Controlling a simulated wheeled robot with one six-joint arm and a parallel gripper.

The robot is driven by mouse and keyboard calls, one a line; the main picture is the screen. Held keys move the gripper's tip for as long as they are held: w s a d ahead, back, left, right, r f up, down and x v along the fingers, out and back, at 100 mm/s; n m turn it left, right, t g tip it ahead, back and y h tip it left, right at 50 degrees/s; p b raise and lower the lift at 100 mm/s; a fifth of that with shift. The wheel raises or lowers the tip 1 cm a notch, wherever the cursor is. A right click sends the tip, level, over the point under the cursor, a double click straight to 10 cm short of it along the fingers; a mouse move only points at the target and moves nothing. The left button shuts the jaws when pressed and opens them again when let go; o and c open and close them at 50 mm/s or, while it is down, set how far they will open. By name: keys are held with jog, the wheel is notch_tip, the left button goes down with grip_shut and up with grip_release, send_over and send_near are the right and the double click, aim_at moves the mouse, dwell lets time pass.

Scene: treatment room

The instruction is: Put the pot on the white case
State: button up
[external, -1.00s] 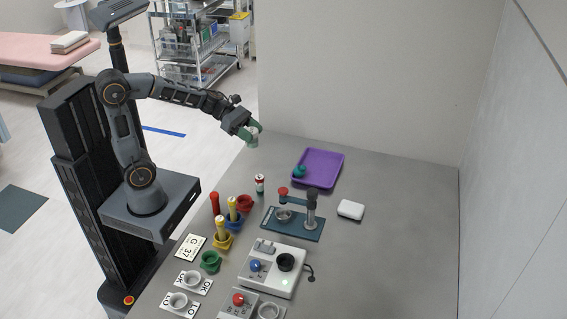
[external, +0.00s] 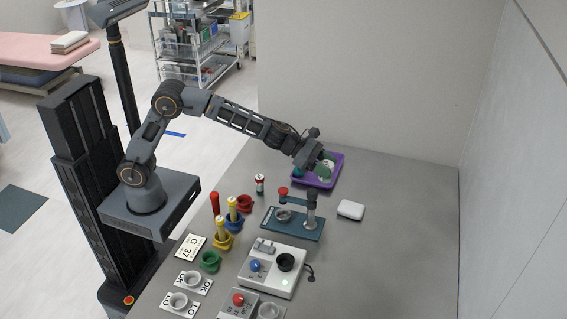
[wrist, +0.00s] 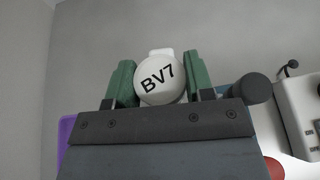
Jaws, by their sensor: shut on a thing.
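My gripper (external: 325,167) is shut on a small white pot (external: 326,173), which it holds in the air, in front of the purple tray in the external view. In the wrist view the pot's round white face (wrist: 160,82), marked BV7, sits between the green fingers. The white case (external: 350,210) is a small rounded box lying on the grey table, right of the dark blue stand and below my gripper in the picture. A white edge (wrist: 161,52) shows past the pot in the wrist view and seems to be the case, mostly hidden.
The purple tray (external: 334,183) holds a teal item (external: 298,171). The dark blue stand (external: 292,228) with upright posts is left of the case. A white device (external: 273,272), coloured cups and a small red-and-white bottle (external: 259,184) stand further left. The table right of the case is clear.

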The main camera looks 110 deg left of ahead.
jog(key=w+f, duration=0.4)
jog(key=w+a+f, duration=0.1)
jog(key=w+f, duration=0.1)
jog(key=shift+w+f+b, duration=0.2)
jog(key=shift+f+b, duration=0.75)
jog(key=shift+f, duration=0.85)
jog(key=shift+f, duration=0.2)
jog(key=o, duration=0.9)
jog(key=shift+r, duration=0.15)
jog(key=shift+a+r, duration=0.1)
jog(key=shift+r, duration=0.1)
jog(key=b+v, duration=0.1)
jog(key=v, duration=1.1)
jog(key=shift+f+b, duration=0.2)
jog(key=shift+b, duration=0.2)
